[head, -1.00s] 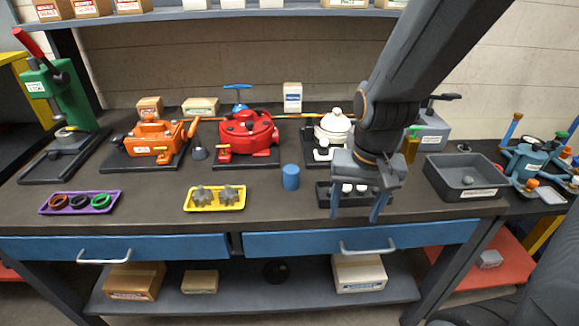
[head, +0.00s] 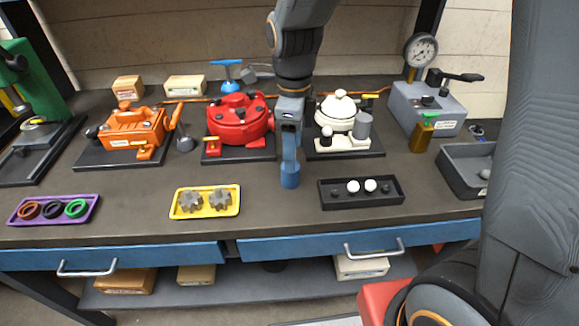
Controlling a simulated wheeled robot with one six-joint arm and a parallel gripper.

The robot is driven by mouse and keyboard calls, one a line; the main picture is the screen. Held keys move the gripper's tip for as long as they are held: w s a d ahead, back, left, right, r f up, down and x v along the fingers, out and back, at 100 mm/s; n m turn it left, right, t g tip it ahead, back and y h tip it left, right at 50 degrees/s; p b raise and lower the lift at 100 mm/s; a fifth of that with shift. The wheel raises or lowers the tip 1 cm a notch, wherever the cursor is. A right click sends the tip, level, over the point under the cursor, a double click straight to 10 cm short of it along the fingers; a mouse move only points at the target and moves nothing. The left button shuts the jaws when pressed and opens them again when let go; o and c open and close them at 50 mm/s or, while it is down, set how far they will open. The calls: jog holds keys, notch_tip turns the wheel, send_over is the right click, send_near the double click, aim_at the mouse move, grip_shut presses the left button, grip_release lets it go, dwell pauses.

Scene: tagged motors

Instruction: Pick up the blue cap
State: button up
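The blue cap (head: 290,181) is a small upright blue cylinder on the dark bench top, between the yellow gear tray and the black tray. My gripper (head: 290,165) points straight down at it, and its fingers overlap the cap's upper part in the head view. I see the fingers edge-on, one behind the other, so the gap between them is hidden. I cannot tell whether they touch or hold the cap, which appears to stand on the bench.
A red motor (head: 238,120) stands behind left of the gripper and a white motor (head: 340,115) behind right. The yellow tray (head: 176,212) with gears lies left, the black tray (head: 361,202) with white and dark parts right. Bare bench lies in front of the cap.

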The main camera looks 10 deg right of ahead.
jog(key=shift+s+a+f+p, duration=0.15)
jog(key=shift+f+p, duration=0.45)
jog(key=shift+f, duration=1.3)
jog(key=shift+w+a+f+p, duration=0.1)
jog(key=shift+f+p, duration=0.5)
jog(key=shift+f, duration=1.25)
jog(key=shift+c, duration=0.6)
jog(key=c, duration=1)
